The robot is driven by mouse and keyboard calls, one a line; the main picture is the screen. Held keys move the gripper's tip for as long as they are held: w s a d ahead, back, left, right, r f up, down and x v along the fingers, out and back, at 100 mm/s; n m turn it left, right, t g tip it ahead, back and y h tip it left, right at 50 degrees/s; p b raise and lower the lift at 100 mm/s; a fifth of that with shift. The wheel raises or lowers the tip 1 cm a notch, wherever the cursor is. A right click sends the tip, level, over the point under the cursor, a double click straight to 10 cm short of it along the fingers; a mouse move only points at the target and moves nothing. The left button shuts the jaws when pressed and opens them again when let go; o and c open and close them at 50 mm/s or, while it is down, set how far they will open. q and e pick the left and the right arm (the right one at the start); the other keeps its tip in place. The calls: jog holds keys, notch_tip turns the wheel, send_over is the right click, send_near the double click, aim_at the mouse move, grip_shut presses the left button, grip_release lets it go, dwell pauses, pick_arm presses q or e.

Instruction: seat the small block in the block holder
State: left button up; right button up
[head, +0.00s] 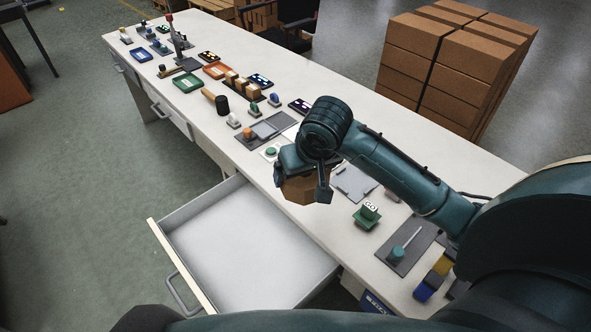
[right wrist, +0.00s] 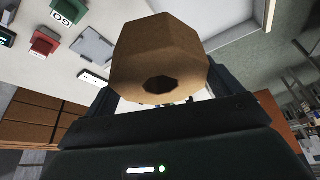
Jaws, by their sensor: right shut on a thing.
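My right gripper (head: 301,184) is shut on a brown, many-sided block (head: 297,191) above the table's front edge, near the open drawer. In the right wrist view the block (right wrist: 160,50) sits between the fingers, with a dark hole in the face towards the camera. I cannot tell whether anything touches it from below. Farther along the table, light wooden blocks (head: 240,84) stand in a row on a dark base; I cannot tell for sure whether this is the block holder. My left gripper is not in view.
The white table (head: 300,235) carries a mallet (head: 217,101), a grey plate (head: 355,182), a green GO block (head: 367,215) and a screwdriver on a mat (head: 398,253). An open, empty drawer (head: 240,240) juts out in front. Cartons (head: 450,65) stand behind.

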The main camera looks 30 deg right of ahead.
pick_arm(q)
jog(key=b, duration=0.2)
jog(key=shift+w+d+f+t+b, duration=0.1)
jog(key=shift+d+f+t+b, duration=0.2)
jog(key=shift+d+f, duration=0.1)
pick_arm(e)
jog(key=w+d+f+m, duration=0.1)
jog(key=w+d+f, duration=0.2)
jog(key=d, duration=0.4)
jog(key=w+d+f+m+h, duration=0.1)
jog(key=w+d+f+m, duration=0.1)
jog(key=d+f, duration=0.3)
jog(key=w+d+f+m, duration=0.1)
jog(key=w+d+f, duration=0.3)
jog(key=d, duration=0.6)
jog(key=shift+w+d+f+m+h, duration=0.2)
jog(key=shift+d+f+m+h, duration=0.2)
jog(key=shift+f, duration=0.1)
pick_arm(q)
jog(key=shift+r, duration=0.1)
